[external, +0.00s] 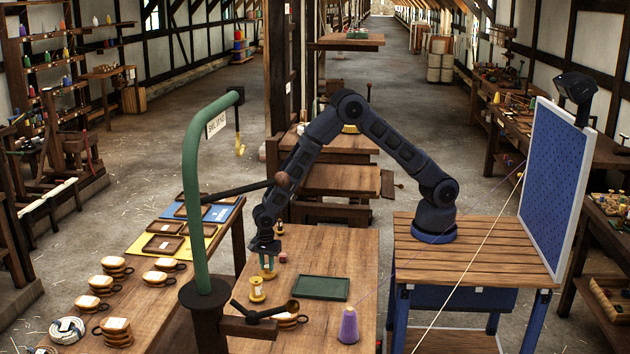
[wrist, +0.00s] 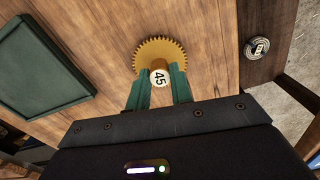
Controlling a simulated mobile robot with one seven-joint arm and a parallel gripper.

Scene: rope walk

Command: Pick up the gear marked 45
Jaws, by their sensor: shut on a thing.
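The gear marked 45 (wrist: 158,52) is a brass-coloured toothed disc with a pale round hub bearing "45". In the wrist view it sits between the green fingers of my gripper (wrist: 160,80), which is shut on the hub. In the external view my gripper (external: 268,270) points down over the wooden table (external: 330,250), near its left edge.
A dark green tray (external: 321,287) lies right of my gripper; it also shows in the wrist view (wrist: 45,62). A green post (external: 195,200) stands to the left.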

